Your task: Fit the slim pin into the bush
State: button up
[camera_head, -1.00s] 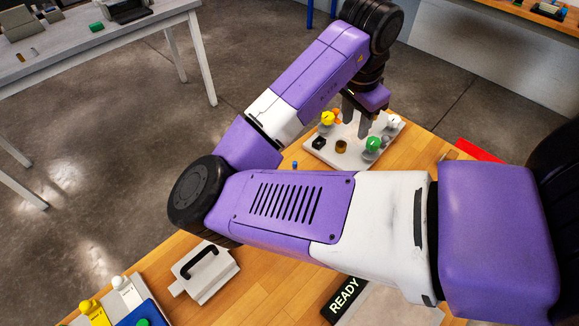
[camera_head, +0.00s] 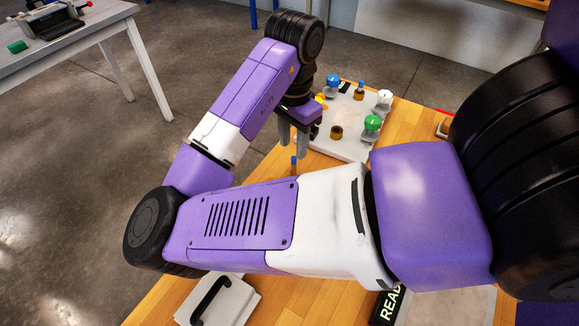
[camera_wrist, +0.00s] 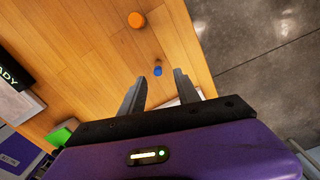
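A slim blue-topped pin (camera_head: 293,160) stands on the wooden bench, left of a pale board (camera_head: 348,148). My open, empty gripper (camera_head: 292,152) is above it, fingers pointing down. In the wrist view, the blue top (camera_wrist: 158,71) shows between the two fingertips (camera_wrist: 159,78), apart from both. On the board a brass bush (camera_head: 337,132) stands near the middle. A second brass piece (camera_head: 358,96) stands farther back, with a small blue top (camera_head: 361,84) above it. I cannot tell whether that top is in it.
The board also bears green (camera_head: 372,122), white (camera_head: 384,96) and blue (camera_head: 333,80) knobs; my gripper hides its left part. A handled grey block (camera_head: 222,303) and a READY sign (camera_head: 386,306) are at the front. An orange round thing (camera_wrist: 136,19) shows in the wrist view.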

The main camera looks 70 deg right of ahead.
aim_at(294, 157)
notch_tip(294, 157, down, 6)
jog(key=shift+s+a+r, duration=0.1)
jog(key=shift+s+r, duration=0.05)
grip_shut()
